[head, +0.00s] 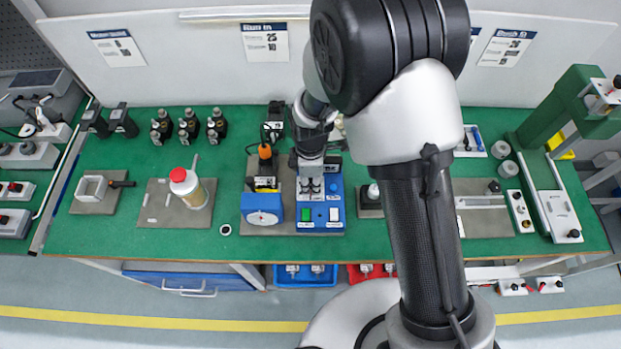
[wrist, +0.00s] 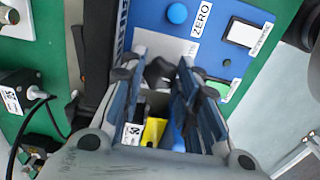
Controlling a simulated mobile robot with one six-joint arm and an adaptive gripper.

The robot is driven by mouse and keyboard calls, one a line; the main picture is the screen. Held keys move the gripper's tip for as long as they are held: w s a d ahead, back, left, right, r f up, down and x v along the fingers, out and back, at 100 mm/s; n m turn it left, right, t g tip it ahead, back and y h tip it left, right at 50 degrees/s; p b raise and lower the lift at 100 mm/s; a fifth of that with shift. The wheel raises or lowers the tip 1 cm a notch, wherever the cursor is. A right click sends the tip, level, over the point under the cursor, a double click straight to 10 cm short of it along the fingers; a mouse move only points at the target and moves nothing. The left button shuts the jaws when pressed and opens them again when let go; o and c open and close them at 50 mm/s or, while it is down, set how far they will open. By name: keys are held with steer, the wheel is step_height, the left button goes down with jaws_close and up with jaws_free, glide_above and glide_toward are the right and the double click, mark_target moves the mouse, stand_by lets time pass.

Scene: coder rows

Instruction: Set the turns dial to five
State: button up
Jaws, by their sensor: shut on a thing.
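A blue control box (head: 335,212) stands on the green bench, with a green and a white button on its front part. My gripper (head: 311,186) reaches down over its back part. In the wrist view the fingers (wrist: 160,78) are shut on a small dark knob (wrist: 159,70) on the blue panel (wrist: 150,20). The knob is mostly hidden between the fingers, so its pointer and setting cannot be read. A label reading ZERO (wrist: 201,19) and a blue button (wrist: 177,13) are beside it.
A blue unit with a round white dial face (head: 263,218) stands close to the left of the box. A red-capped bottle (head: 187,183) is farther left, with several dark bottles (head: 190,122) behind. Green bench surface is clear at the front left (head: 120,232).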

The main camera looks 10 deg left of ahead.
mark_target(311, 183)
steer(key=o, duration=1.1)
steer(key=shift+w+a+r, duration=0.1)
steer(key=shift+r, duration=3.9)
